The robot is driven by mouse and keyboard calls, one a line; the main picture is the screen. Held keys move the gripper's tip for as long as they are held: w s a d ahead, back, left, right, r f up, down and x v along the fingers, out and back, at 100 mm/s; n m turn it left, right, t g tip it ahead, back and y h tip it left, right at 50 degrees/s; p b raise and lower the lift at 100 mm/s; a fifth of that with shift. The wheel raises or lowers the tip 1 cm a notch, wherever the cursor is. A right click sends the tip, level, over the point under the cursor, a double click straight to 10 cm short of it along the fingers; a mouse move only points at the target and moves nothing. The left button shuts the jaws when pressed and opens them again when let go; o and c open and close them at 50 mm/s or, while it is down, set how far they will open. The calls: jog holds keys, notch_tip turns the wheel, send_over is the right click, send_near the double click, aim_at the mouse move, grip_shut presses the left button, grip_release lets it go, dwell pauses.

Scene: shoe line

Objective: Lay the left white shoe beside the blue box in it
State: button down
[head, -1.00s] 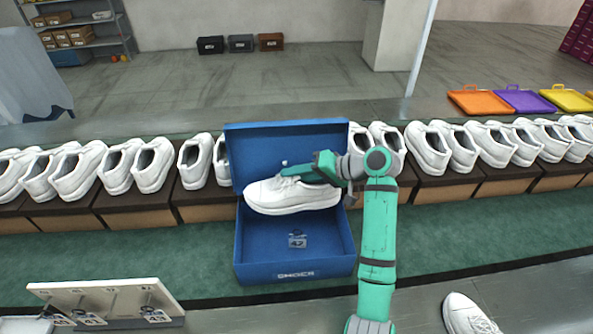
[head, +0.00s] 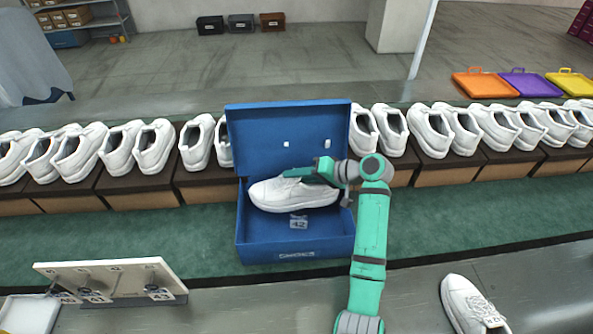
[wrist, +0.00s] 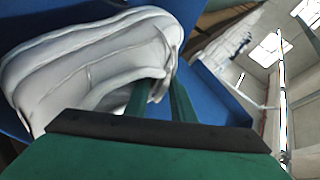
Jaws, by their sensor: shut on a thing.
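The open blue box (head: 255,250) stands on the green surface in the head view, its lid raised at the back. My gripper (head: 312,174) is shut on a white shoe (head: 280,196) at its opening. The shoe is at the back half of the box, toe to the left, just above or resting on the inside; I cannot tell which. The shoe (wrist: 75,60) fills the left of the wrist view, with the fingers (wrist: 160,100) at its collar. Another white shoe (head: 466,305), with a tag on it, lies on the grey surface at the lower right.
A row of white shoes on brown boxes (head: 130,185) runs behind the blue box. A tag marked 42 (head: 298,222) shows inside the box. A white rack with tags (head: 110,275) stands at the lower left. Coloured trays (head: 525,84) lie at the back right.

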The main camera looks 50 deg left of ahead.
aim_at(324, 191)
jog(key=shift+f, duration=3)
jog(key=shift+f, duration=0.95)
jog(key=c, duration=1.4)
grip_release()
jog(key=shift+c, duration=0.2)
jog(key=shift+v, duration=4.05)
